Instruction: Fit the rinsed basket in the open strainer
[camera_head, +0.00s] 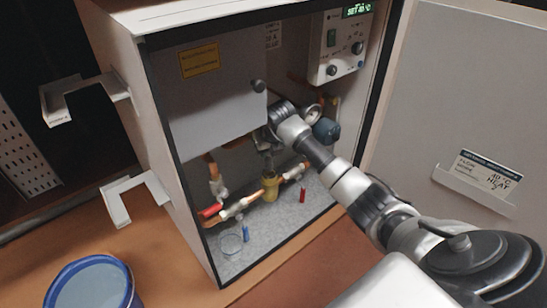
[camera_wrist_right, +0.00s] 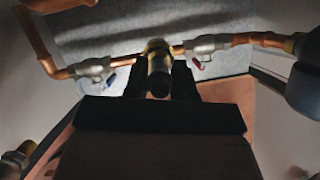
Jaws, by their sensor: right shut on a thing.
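My right gripper (camera_head: 266,139) reaches into the open cabinet, above the yellow brass strainer (camera_head: 269,187) on the copper pipe run. In the right wrist view its two dark fingers (camera_wrist_right: 160,85) are shut on a small dark cylinder, which I take to be the basket (camera_wrist_right: 160,86). The strainer's brass body (camera_wrist_right: 158,55) shows just beyond it, in line with the fingers. I cannot tell whether the basket touches the strainer or is partly inside it. My left gripper is not in view.
Valves flank the strainer, one with a red handle (camera_head: 211,210). A clear round dish (camera_head: 231,244) lies on the cabinet floor. A control box (camera_head: 340,45) and grey panel (camera_head: 215,90) hang above. A blue bucket (camera_head: 92,285) stands at front left; the cabinet door (camera_head: 460,100) is open right.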

